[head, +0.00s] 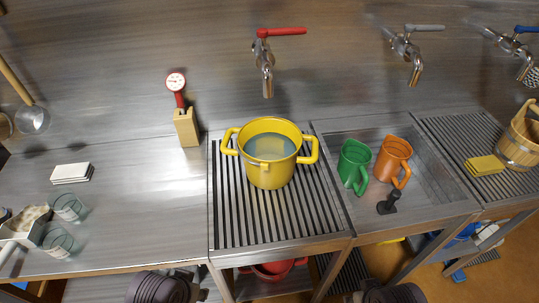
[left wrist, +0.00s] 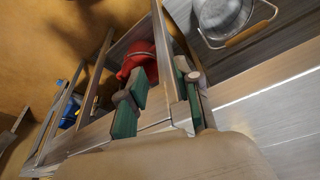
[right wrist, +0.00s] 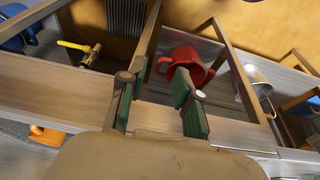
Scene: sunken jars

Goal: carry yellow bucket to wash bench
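A yellow bucket (head: 270,170) with two side handles stands upright on the slatted drain rack (head: 230,225), below the red-handled tap (head: 266,65). It holds bluish, clear-looking liquid. No surface is labelled as the wash bench, so I cannot tell which one it is. My left gripper (left wrist: 160,92) shows in the left wrist view with its green-padded fingers apart and nothing between them. My right gripper (right wrist: 158,97) shows in the right wrist view, also apart and empty. Neither gripper shows in the head view, and the yellow bucket is not seen in either wrist view.
Right of the rack, a green jug (head: 353,165) and an orange jug (head: 394,158) stand in a sunken basin with a dark object (head: 388,203). A wooden bucket (head: 518,145) and yellow sponge (head: 484,165) are farther right. Glasses (head: 68,207) stand left. A red pot (right wrist: 183,62) is below.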

